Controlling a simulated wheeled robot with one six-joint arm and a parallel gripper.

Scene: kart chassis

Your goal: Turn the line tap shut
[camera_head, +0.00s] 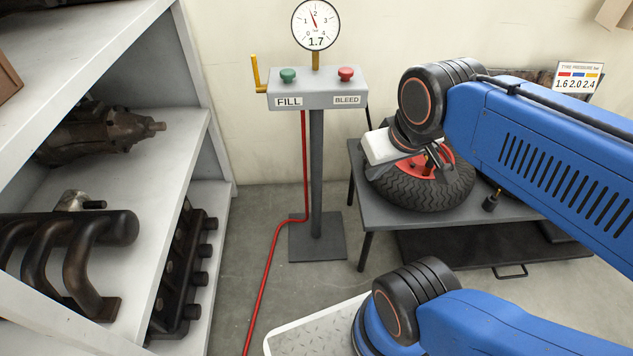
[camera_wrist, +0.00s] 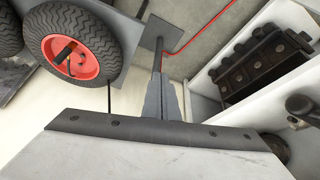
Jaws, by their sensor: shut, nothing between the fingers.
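A yellow lever (camera_head: 256,74), which looks like the line tap, sticks up at the left end of a grey control box (camera_head: 317,88). Its handle points upward. My gripper (camera_head: 368,117) is to the right of the box, beside the tyre, well apart from the lever. It is shut and empty. In the wrist view my gripper (camera_wrist: 163,84) lies in front of the grey stand post (camera_wrist: 157,58). The lever and box do not show in the wrist view.
The box carries a green FILL knob (camera_head: 288,75), a red BLEED knob (camera_head: 346,73) and a gauge (camera_head: 316,25) reading 1.7. A red hose (camera_head: 305,170) runs down to the floor. A tyre (camera_head: 428,190) lies on a table at right; shelves (camera_head: 190,95) stand at left.

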